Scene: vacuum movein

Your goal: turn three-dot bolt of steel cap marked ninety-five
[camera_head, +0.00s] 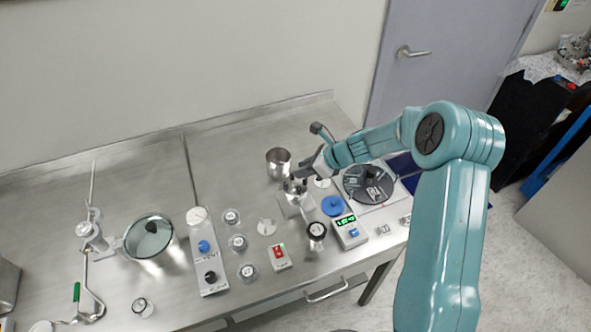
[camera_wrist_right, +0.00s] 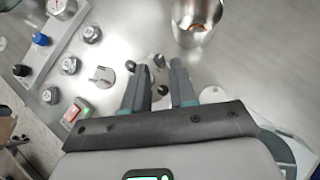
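A small steel cap (camera_head: 294,187) sits on a metal block on the steel bench in the head view, close below my right gripper (camera_head: 308,172). In the right wrist view, the steel cap (camera_wrist_right: 148,82) lies between and just beyond the fingertips, with small dark round bolts around it. My right gripper (camera_wrist_right: 157,82) has its two fingers apart, one on each side of the cap; whether they touch anything I cannot tell. The dots on the bolts and the ninety-five mark are too small to read. My left gripper is out of view.
An open steel cup (camera_head: 279,162) stands just behind the cap. A blue disc (camera_head: 333,205), a box with a green display (camera_head: 349,231) and a dark round plate (camera_head: 368,184) lie to the right. A grey panel with knobs (camera_head: 207,252) and a glass-lidded pot (camera_head: 149,237) stand left.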

